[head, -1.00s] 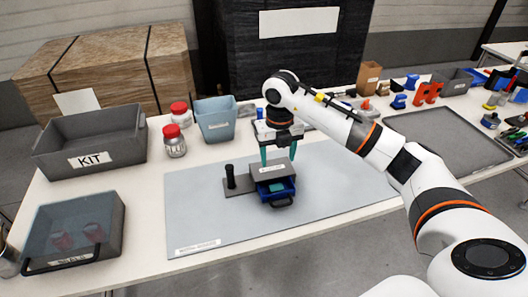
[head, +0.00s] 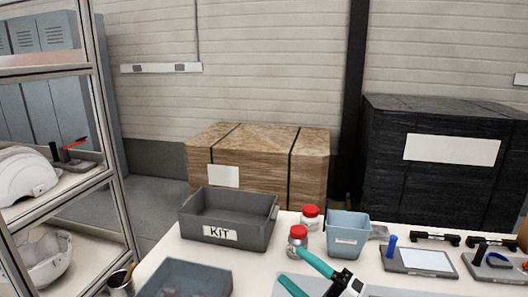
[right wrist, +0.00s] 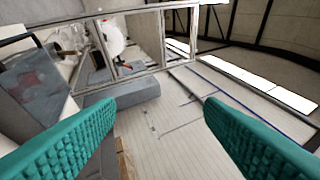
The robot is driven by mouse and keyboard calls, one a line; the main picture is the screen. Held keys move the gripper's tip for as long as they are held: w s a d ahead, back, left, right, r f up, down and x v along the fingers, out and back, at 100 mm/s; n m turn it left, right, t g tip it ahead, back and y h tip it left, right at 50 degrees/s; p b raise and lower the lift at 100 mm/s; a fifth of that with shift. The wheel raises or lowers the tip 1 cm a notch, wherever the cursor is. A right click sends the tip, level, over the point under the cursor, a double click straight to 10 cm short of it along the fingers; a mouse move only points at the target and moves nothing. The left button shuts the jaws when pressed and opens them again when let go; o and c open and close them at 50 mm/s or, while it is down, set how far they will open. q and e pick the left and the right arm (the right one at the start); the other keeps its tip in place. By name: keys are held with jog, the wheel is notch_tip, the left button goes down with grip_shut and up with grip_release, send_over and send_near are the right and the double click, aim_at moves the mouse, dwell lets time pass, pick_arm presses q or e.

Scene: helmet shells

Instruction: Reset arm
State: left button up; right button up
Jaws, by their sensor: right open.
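My right gripper (head: 291,266) shows at the bottom of the head view, with two teal fingers spread apart and nothing between them. It points up and to the left, in front of the jars on the table. In the right wrist view the two ribbed teal fingers (right wrist: 160,115) stand wide apart at the lower left and lower right, with open air and wall and floor surfaces beyond. The rest of the right arm is mostly out of view. My left gripper is in no view.
A grey KIT bin (head: 229,214), red-lidded jars (head: 298,238) and a blue-grey bin (head: 347,234) stand on the table near the right gripper. A shelf rack with white helmet shells (head: 28,176) stands at left. Wrapped crates (head: 258,165) stand behind.

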jog(key=s+d+f+m+t+h, duration=0.1)
jog(key=s+d+f+m+h, duration=0.3)
jog(key=d+f+m+h, duration=1.3)
jog(key=s+a+f+m+g, duration=0.25)
jog(key=s+f+g, duration=0.3)
jog(key=s, duration=0.45)
jog(key=s+a+f+m+g, duration=0.1)
jog(key=s+f+m+g, duration=0.4)
jog(key=s, duration=0.6)
notch_tip(320, 180, down, 24)
jog(key=n+g, duration=0.1)
jog(key=g, duration=0.1)
jog(key=s+d+f, duration=0.3)
jog(key=s+f, duration=1.4)
jog(key=shift+g, duration=0.45)
